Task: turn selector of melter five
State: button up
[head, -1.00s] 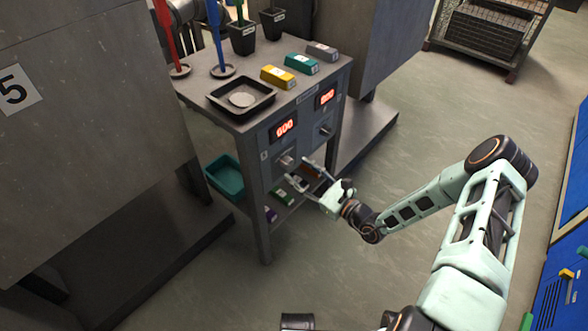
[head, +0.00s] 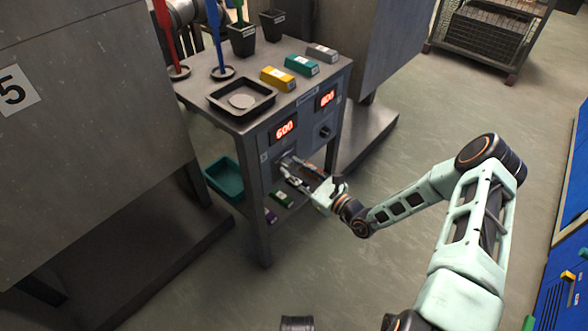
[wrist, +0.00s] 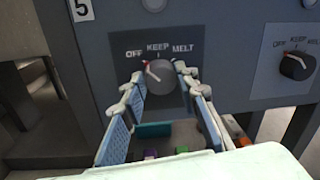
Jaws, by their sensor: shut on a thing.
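The selector of melter five (wrist: 160,80) is a round grey knob on a dark panel in the wrist view, under the labels OFF, KEEP and MELT. A label 5 (wrist: 82,9) sits at the panel's upper left. The knob's reddish-white mark points up and left, toward the OFF side. My gripper (wrist: 157,84) has its fingertips on either side of this knob and is shut on it. In the head view my gripper (head: 288,166) reaches the panel below the left red display (head: 284,129) and mostly hides the knob.
A second selector (wrist: 298,65) is on the panel to the right, also seen in the head view (head: 325,131). The stand's top holds a black tray (head: 240,113) and several coloured blocks. A teal bin (head: 224,177) is on the lower shelf. Floor to the right is open.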

jog(key=m+p, duration=0.2)
jog(key=m, duration=0.2)
jog(key=shift+d+r, duration=0.1)
jog(key=shift+m+g+p, duration=0.3)
jog(key=shift+m+p, duration=0.3)
jog(key=shift+m, duration=1.7)
jog(key=o, duration=1.1)
jog(key=shift+o, duration=0.2)
jog(key=v, duration=1.2)
